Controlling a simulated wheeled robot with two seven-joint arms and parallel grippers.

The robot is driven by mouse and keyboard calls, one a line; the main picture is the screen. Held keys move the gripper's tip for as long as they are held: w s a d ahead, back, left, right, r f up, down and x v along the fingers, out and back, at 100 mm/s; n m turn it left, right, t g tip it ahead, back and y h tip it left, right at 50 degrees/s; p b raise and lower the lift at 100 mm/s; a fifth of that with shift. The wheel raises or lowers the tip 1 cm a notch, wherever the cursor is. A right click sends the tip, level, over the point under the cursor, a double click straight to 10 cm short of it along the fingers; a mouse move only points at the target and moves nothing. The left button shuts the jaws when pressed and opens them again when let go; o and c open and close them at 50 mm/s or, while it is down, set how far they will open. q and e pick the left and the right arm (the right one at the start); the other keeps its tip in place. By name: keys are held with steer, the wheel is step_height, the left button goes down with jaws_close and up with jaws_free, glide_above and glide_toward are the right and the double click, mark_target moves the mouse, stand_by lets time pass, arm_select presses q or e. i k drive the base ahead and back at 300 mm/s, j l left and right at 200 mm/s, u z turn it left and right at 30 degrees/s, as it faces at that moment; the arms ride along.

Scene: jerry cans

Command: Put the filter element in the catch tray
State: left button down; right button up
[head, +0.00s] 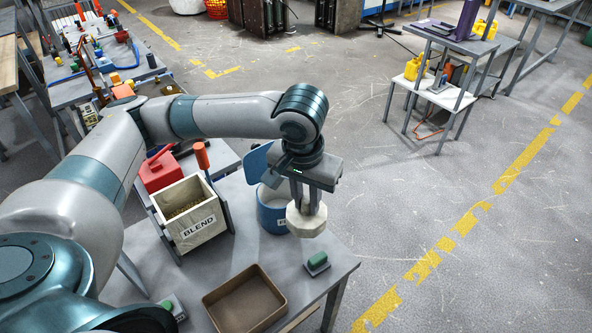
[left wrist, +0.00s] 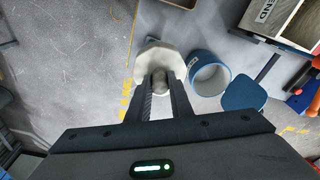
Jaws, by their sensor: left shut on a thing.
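My left gripper (head: 304,198) is shut on a cream, many-sided piece (head: 307,219), seemingly the filter element, and holds it near the table's right edge beside the blue canister. In the left wrist view the cream piece (left wrist: 157,59) sits between the two fingers (left wrist: 160,88). The likely catch tray is a brown, shallow, open rectangular tray (head: 282,298) at the front of the table; it looks empty. The held piece is behind and to the right of it in the head view. My right gripper is not in view.
An open blue canister (head: 270,222) with its lid (head: 258,160) raised stands beside the held piece. A wooden box marked BLEND (head: 199,231) and a red can (head: 159,173) stand to the left. A green-topped block (head: 317,262) lies right of the tray.

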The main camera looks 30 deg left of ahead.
mark_target(247, 310)
steer(key=l+u, duration=0.2)
steer(key=u, duration=0.15)
steer(key=k+l+u, duration=0.1)
steer(key=u, duration=0.3)
steer(key=k+l+u, duration=0.1)
steer(key=u, duration=0.25)
steer(key=k+l, duration=0.05)
